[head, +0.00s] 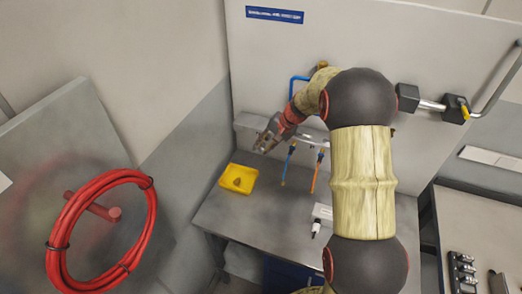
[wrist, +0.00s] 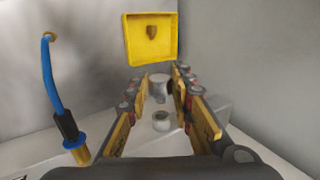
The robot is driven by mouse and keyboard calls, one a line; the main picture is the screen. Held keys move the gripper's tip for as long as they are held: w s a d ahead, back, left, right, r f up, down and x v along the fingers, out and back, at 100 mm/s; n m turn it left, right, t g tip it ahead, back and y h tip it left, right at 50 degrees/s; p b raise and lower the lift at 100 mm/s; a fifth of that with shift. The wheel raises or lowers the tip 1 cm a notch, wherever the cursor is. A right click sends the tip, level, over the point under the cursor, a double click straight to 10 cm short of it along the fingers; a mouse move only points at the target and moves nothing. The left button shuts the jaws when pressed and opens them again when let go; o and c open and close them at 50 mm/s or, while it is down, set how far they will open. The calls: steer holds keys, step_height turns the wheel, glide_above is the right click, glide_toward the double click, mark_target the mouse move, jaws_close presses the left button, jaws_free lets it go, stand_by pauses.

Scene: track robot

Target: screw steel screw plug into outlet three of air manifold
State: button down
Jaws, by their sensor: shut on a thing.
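My gripper (head: 267,141) is in front of the air manifold (head: 246,121), a pale grey bar along the back panel. In the wrist view my gripper (wrist: 160,84) has its yellow-padded fingers on either side of a short grey cylinder, seemingly the steel screw plug (wrist: 160,86). An open grey ring (wrist: 161,122), seemingly a manifold outlet, shows nearer the camera between the fingers. I cannot tell the outlet number or whether the plug touches the manifold. The plug is too small to make out in the head view.
A yellow tray (head: 224,182) with a brownish piece in it stands on the grey bench (head: 222,212). Blue (head: 288,164) and orange (head: 317,173) hoses hang right of the gripper. A red hose coil (head: 151,215) is at the left. Bare bench lies around the tray.

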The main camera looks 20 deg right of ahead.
steer(key=shift+w+d, duration=0.45)
steer(key=shift+d, duration=0.05)
steer(key=shift+b, duration=0.5)
stand_by(1.5)
steer(key=shift+w+d, duration=0.75)
stand_by(0.5)
steer(key=c, duration=1.5)
jaws_free()
steer(key=v, duration=1.2)
steer(key=shift+c, duration=0.4)
